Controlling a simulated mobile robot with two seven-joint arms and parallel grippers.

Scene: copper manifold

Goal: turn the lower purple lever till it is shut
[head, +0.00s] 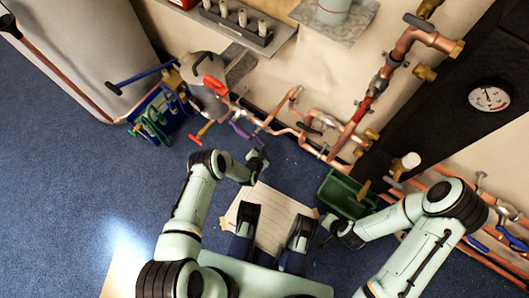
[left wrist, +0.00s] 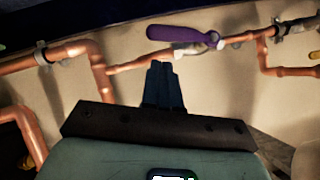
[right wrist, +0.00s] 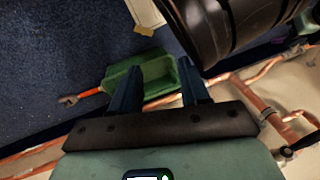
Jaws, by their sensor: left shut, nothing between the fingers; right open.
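The purple lever (left wrist: 183,34) sits on a small metal valve on a copper pipe in the left wrist view. It lies at a slight angle to the pipe, its wide end to the left. It shows small in the head view (head: 239,131), by the wall. I make out only one purple lever. My left gripper (left wrist: 162,66) is shut and empty, its fingertips a little below the lever in the picture, with a visible gap. In the head view the left gripper (head: 259,159) is just below the lever. My right gripper (right wrist: 157,70) is open and empty, away from the lever.
Copper pipes (left wrist: 100,65) run along the wall around the valve. A green bin (head: 345,193) stands on the floor near my right gripper. A blue rack with tools (head: 155,115) is at the left. The blue floor (head: 70,190) at left is clear.

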